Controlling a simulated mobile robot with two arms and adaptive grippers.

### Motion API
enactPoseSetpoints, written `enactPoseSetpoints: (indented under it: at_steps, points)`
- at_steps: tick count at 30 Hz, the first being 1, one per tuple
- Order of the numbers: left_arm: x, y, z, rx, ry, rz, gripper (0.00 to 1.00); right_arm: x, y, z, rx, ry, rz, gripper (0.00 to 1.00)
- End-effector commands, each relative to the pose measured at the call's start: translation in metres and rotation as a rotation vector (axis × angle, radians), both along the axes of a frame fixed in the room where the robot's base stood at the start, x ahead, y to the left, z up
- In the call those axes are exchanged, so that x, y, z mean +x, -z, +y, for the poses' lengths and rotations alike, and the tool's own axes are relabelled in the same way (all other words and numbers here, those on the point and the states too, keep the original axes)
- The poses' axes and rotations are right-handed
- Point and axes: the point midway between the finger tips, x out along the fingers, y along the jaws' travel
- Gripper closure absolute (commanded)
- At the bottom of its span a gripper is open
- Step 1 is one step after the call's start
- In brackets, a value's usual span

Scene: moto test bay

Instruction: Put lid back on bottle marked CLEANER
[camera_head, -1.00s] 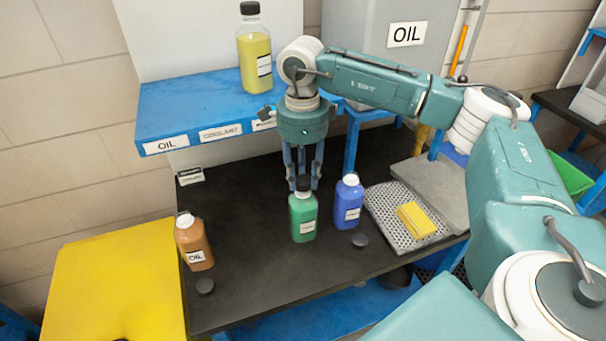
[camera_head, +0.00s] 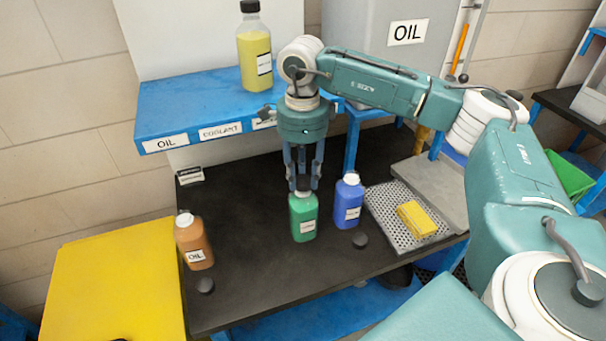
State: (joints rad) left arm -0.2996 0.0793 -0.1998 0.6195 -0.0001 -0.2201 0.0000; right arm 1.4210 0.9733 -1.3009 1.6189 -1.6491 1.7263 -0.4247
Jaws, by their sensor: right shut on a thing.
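A green bottle (camera_head: 303,220) with a white label, too small to read, stands upright on the black table. My right gripper (camera_head: 303,188) points straight down over its top, its fingers shut on a dark lid (camera_head: 303,185) at the bottle's mouth. I cannot tell whether the lid is seated. My left gripper is not in view.
A yellow sponge (camera_head: 416,219) lies on a perforated tray (camera_head: 384,205) at right. A yellow liquid bottle (camera_head: 254,55) stands on the blue shelf (camera_head: 190,105).

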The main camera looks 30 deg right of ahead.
Motion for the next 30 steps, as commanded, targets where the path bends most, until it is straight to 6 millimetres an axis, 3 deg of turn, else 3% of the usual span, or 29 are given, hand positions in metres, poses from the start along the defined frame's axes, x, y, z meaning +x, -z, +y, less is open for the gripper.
enactPoseSetpoints:
  at_steps: [9, 10, 13, 19, 23, 30]
  points:
    - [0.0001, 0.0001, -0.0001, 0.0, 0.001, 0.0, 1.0, -0.0001, 0.0001, 0.0, 0.0, 0.0, 0.0, 0.79]
    - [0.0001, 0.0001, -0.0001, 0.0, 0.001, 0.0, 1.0, -0.0001, 0.0001, 0.0, 0.0, 0.0, 0.0, 0.67]
    - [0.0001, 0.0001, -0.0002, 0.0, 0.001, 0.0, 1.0, 0.0, 0.0001, 0.0, 0.0, 0.0, 0.0, 0.47]
    - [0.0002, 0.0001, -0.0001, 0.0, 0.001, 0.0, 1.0, 0.0, 0.0002, 0.0, 0.0, 0.0, 0.0, 0.47]
    - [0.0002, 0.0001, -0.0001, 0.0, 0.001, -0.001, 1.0, -0.0001, 0.0002, 0.0, -0.001, 0.0, 0.0, 0.28]
    - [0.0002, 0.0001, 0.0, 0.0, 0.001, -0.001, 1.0, -0.0001, 0.0002, -0.0001, 0.0, 0.0, 0.0, 0.28]
